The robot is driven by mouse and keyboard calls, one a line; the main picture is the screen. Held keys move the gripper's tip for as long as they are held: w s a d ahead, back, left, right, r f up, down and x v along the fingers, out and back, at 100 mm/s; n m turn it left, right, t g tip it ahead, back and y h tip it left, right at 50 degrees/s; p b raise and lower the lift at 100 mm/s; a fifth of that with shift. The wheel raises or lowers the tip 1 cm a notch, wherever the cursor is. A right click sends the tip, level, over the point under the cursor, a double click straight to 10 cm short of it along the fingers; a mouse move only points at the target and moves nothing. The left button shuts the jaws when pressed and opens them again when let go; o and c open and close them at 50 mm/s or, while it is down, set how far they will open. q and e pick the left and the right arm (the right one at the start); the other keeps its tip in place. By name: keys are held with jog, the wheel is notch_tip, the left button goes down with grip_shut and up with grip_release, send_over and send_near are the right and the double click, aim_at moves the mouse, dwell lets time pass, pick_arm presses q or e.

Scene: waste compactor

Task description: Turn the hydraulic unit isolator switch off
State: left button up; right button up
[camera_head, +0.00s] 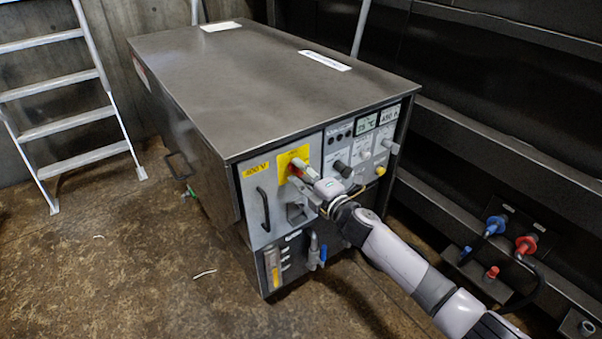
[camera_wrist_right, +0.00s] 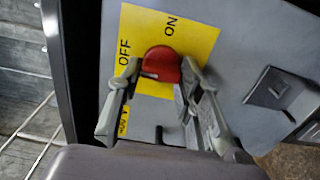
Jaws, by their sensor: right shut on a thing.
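The isolator switch is a red knob (camera_wrist_right: 162,64) on a yellow plate (camera_wrist_right: 206,42) marked OFF and ON. In the head view the red knob (camera_head: 295,169) sits on the yellow plate (camera_head: 285,156) on the front of the grey hydraulic unit (camera_head: 230,165). My right gripper (camera_wrist_right: 158,78) has one finger on each side of the knob and is shut on it. In the head view the right gripper (camera_head: 302,171) partly hides the knob. I cannot tell which marking the knob points to. My left gripper is not in view.
A black door handle (camera_head: 263,208) is left of the switch. Small displays (camera_head: 367,124) and several knobs are to its right. A blue lever (camera_head: 323,254) is below. Blue (camera_head: 495,226) and red (camera_head: 526,244) couplings stand at right. A ladder (camera_head: 70,130) stands at left; floor before it is open.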

jog(key=shift+f, duration=0.1)
jog(key=o, duration=1.2)
jog(key=shift+c, duration=0.2)
jog(key=v, duration=1.2)
